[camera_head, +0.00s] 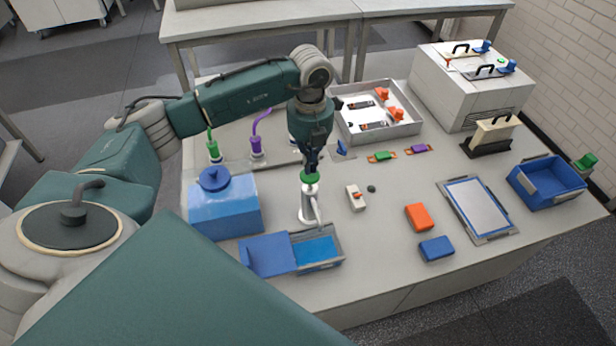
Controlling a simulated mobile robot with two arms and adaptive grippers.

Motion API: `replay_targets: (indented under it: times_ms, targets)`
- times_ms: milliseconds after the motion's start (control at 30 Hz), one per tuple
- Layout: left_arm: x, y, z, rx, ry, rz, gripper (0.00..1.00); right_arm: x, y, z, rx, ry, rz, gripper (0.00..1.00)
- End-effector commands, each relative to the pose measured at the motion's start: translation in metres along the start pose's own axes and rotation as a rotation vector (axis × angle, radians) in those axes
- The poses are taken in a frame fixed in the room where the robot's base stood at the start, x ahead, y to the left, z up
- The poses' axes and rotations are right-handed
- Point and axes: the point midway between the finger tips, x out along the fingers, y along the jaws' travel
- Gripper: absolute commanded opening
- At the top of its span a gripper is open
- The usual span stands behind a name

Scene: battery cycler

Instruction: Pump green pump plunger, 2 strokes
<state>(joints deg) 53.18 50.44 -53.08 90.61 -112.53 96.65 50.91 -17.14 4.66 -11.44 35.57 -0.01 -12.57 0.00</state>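A white pump (309,207) with a green plunger top (310,178) stands upright near the middle of the table, its spout pointing toward the front. My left gripper (312,166) points straight down right above the green top. Its dark fingers look close together, with nothing seen between them. The fingertips are at or just above the green top; I cannot tell if they touch. My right gripper is not in view.
A blue box with a round lid (225,205) stands left of the pump, and an open blue-lined tray (267,255) lies in front. Green (213,150) and purple (256,146) tubed fittings stand behind. A small white switch box (355,198) is to the right.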

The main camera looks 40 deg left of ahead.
Motion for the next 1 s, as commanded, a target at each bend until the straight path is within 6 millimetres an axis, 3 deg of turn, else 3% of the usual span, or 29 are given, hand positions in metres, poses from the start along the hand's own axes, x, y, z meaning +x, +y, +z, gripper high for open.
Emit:
replay_targets:
  times_ms: [1000]
  targets:
    - [0.039, 0.000, -0.001, 0.001, 0.001, 0.000, 0.00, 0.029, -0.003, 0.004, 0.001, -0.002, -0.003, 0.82]
